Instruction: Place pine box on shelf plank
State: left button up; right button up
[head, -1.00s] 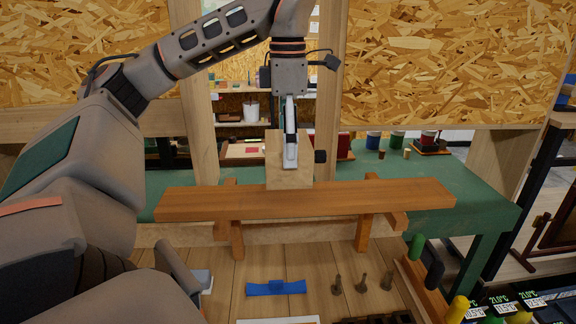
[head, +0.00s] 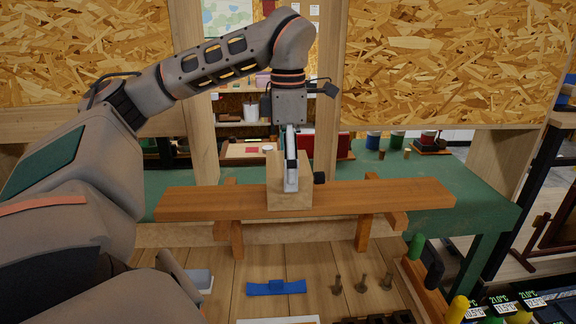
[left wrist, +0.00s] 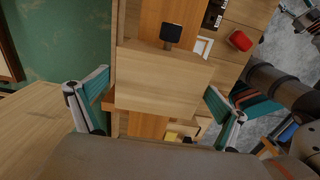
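The pine box (head: 290,198) is a pale wooden block with a dark knob at its side. In the left wrist view the box (left wrist: 160,85) lies between the two teal-padded fingers (left wrist: 157,92). The shelf plank (head: 390,197) is a long reddish-brown board across wooden supports. The box is upright at the middle of the plank, its lower edge overlapping the plank's front edge. I cannot tell whether it touches the plank.
Green and black handles (head: 432,265) stand at the right. The plank is bare on both sides of the box.

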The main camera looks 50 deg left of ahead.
pick_arm(q)
jog(key=shift+r, duration=0.15)
notch_tip(320, 180, up, 12)
dwell(0.7)
jog(key=shift+d, duration=0.1)
dwell(0.5)
